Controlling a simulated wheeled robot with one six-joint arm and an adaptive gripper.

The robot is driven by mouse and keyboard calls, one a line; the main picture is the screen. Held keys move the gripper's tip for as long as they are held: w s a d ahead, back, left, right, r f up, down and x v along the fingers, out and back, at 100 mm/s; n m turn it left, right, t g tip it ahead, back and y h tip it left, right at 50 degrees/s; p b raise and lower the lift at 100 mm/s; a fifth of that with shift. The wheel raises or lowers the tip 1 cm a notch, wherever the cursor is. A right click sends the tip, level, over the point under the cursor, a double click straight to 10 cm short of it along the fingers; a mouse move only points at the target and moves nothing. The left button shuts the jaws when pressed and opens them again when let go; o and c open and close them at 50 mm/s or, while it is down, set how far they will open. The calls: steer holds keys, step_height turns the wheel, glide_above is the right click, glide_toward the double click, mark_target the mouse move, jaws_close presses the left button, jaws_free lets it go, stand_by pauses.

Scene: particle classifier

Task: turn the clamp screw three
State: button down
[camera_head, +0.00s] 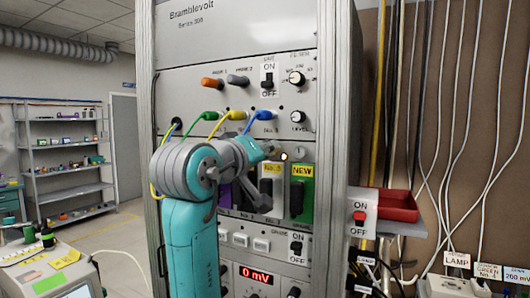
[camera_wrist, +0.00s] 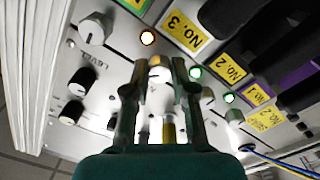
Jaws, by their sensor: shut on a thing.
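My gripper (camera_wrist: 158,88) is shut on a silver clamp screw (camera_wrist: 158,73) in the wrist view, with one finger on each side of it. I take this for clamp screw three: it sits by the yellow No. 3 label (camera_wrist: 186,31), between a lit orange lamp (camera_wrist: 147,37) and a lit green lamp (camera_wrist: 195,72). In the head view my gripper (camera_head: 268,151) is at the cabinet front, just left of the orange lamp (camera_head: 284,156), and it hides the screw. The screw's turn angle cannot be told.
Another silver screw (camera_head: 302,153) is above the green NEW module (camera_head: 302,190). Plugged cables, including a blue one (camera_head: 259,117), hang just above my gripper. More screws and lamps sit close by in the wrist view.

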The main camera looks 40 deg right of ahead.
steer(key=shift+m, duration=0.3)
steer(key=m, duration=0.3)
steer(key=shift+m, duration=0.4)
steer(key=m, duration=1)
steer(key=shift+m+y, duration=0.3)
steer(key=m, duration=0.9)
steer(key=shift+m+t, duration=0.4)
